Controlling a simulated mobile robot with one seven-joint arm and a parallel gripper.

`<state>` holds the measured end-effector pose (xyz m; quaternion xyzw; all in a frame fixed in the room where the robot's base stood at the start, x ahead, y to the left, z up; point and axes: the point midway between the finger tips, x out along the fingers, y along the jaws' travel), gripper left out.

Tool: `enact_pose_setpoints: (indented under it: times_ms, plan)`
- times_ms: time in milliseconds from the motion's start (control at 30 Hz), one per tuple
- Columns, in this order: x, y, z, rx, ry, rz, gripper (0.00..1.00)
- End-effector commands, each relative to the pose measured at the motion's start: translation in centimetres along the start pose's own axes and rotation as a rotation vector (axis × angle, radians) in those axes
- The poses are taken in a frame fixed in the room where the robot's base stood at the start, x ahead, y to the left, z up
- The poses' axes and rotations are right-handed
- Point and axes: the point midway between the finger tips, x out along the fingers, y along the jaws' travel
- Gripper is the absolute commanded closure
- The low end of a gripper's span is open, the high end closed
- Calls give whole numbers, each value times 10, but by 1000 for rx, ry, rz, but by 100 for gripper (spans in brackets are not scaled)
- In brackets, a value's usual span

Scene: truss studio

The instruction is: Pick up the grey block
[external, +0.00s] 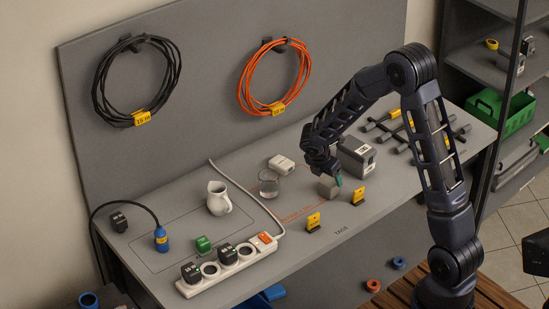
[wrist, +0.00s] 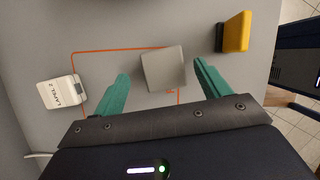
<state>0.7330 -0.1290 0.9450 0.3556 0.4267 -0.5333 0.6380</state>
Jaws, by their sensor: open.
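In the wrist view the block (wrist: 163,69) lies between the tips of my two green fingers, with a gap visible on each side. My gripper (wrist: 161,74) is open and empty, pointing down at the block. In the external view my gripper (external: 334,178) is right at the block, and one green fingertip shows beside it. I cannot tell how far the fingertips are above the bench.
A white labelled box (external: 281,165), a glass (external: 268,183) and a larger grey box (external: 356,156) stand near the block. Yellow-and-black tags (external: 313,222) stand along the front. A white pitcher (external: 219,198) and power strip (external: 228,265) are to the left.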

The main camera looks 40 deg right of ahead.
Motion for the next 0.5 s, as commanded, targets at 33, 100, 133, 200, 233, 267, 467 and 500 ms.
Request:
enact_pose_setpoints:
  times_ms: [33, 100, 133, 200, 233, 267, 467, 500]
  plan:
    - [2, 0, 0, 0, 0, -1, 25]
    - [6, -1, -1, 0, 0, -1, 25]
    - [8, -1, -1, 0, 0, -1, 25]
    - [15, -2, -2, 1, 1, -2, 25]
    - [19, -3, -2, 0, 1, -2, 25]
    - [23, -3, -3, -1, 0, -2, 25]
    - [49, -4, -4, 0, 0, 0, 25]
    - [51, -4, -4, 0, 0, 0, 25]
